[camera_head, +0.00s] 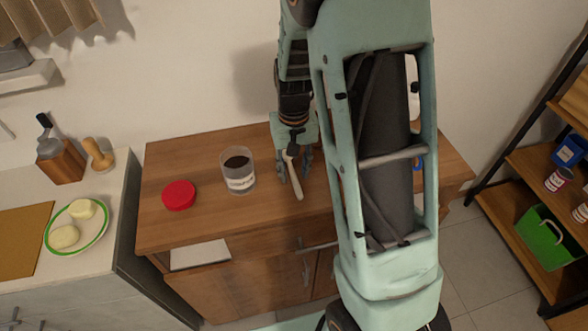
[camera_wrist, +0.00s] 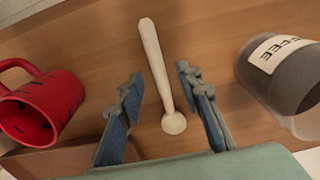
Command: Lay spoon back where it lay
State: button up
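A pale wooden spoon (camera_head: 295,178) is at the wooden cabinet top (camera_head: 215,220), beside the coffee jar. In the wrist view, the spoon (camera_wrist: 156,62) lies between my fingers, its round bowl nearer the palm and its handle pointing away. It appears to lie on the wood, with no clear lift visible. My gripper (camera_head: 295,178) points down over the spoon. In the wrist view, my gripper (camera_wrist: 160,93) is open, with a gap between the spoon and each finger.
The coffee jar (camera_head: 240,180) stands left of my gripper, with a red lid (camera_head: 179,195) farther left. A red mug (camera_wrist: 38,108) shows in the wrist view; my arm hides it in the head view. The front of the cabinet top is clear. A counter with a plate (camera_head: 93,232) adjoins at left.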

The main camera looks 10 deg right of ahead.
aim_at(294, 175)
notch_tip(294, 175, up, 12)
dwell(0.4)
dwell(0.3)
